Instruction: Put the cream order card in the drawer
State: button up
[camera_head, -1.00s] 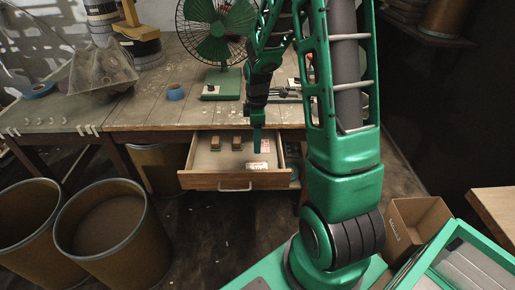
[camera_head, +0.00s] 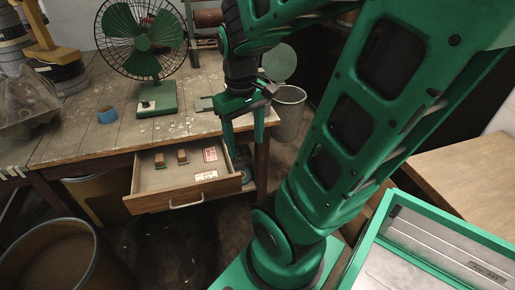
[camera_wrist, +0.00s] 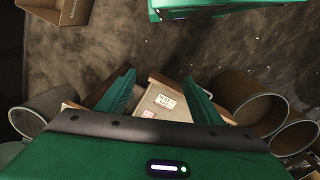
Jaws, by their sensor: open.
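The cream order card (camera_head: 205,175) lies flat on the floor of the open drawer (camera_head: 150,204), near its front right. It also shows in the wrist view (camera_wrist: 165,101), between my fingers in the picture but apart from them. A red-and-white card (camera_head: 210,154) lies behind it in the drawer. My gripper (camera_head: 244,148) points down at the drawer's right side, with its fingers spread and nothing between them. In the wrist view both green fingers show apart (camera_wrist: 163,88).
Two small brown blocks (camera_head: 170,157) sit at the back of the drawer. A bin (camera_head: 289,112) stands right of the table, a large barrel (camera_head: 45,262) at front left.

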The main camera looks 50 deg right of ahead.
jog(key=s+m, duration=0.3)
jog(key=s, duration=0.3)
jog(key=shift+a+r+m+y, duration=0.3)
jog(key=shift+a+r+m, duration=0.05)
jog(key=shift+a+m, duration=0.1)
jog(key=shift+w+f, duration=0.25)
jog(key=shift+w, duration=0.4)
